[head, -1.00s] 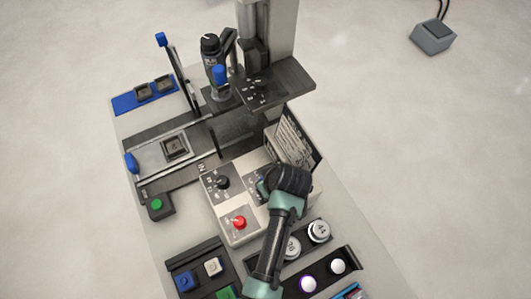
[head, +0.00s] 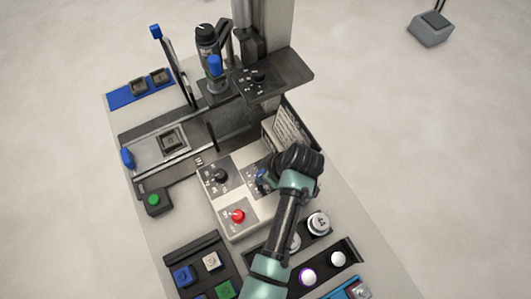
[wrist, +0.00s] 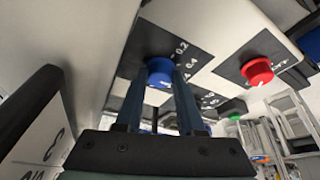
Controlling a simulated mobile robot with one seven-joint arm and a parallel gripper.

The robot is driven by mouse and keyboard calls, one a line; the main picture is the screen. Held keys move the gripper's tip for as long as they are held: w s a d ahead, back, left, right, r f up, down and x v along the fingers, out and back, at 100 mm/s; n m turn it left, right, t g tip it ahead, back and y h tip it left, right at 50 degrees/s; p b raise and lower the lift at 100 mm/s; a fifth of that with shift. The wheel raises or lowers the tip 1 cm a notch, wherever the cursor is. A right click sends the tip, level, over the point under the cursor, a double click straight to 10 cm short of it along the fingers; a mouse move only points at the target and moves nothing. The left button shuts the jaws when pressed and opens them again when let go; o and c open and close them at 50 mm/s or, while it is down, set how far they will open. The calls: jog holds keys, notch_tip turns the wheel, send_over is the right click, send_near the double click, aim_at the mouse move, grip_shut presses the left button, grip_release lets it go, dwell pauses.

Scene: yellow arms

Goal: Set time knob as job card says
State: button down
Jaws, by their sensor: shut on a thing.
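The control box (head: 212,203) carries a black knob (head: 220,176), a red knob (head: 238,216) and, at its right, a blue knob (head: 261,174). In the wrist view the blue knob (wrist: 160,68) sits on a black dial plate with white marks such as 0.2 and 0.4. My gripper (wrist: 160,85) is shut on the blue knob, one finger on each side. The gripper also shows in the head view (head: 267,178) and hides most of this dial. The knob's pointer cannot be made out. The job card (head: 290,130) stands behind the box; its text is too small to read.
A press column (head: 262,30) with a dark shelf (head: 280,75) rises behind the box. A green button (head: 153,199) is at the left. A tray of coloured blocks (head: 190,250) and a rack with white round knobs (head: 337,258) lie in front.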

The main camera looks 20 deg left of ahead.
jog(key=c, duration=0.5)
grip_release()
jog(key=shift+m, duration=0.3)
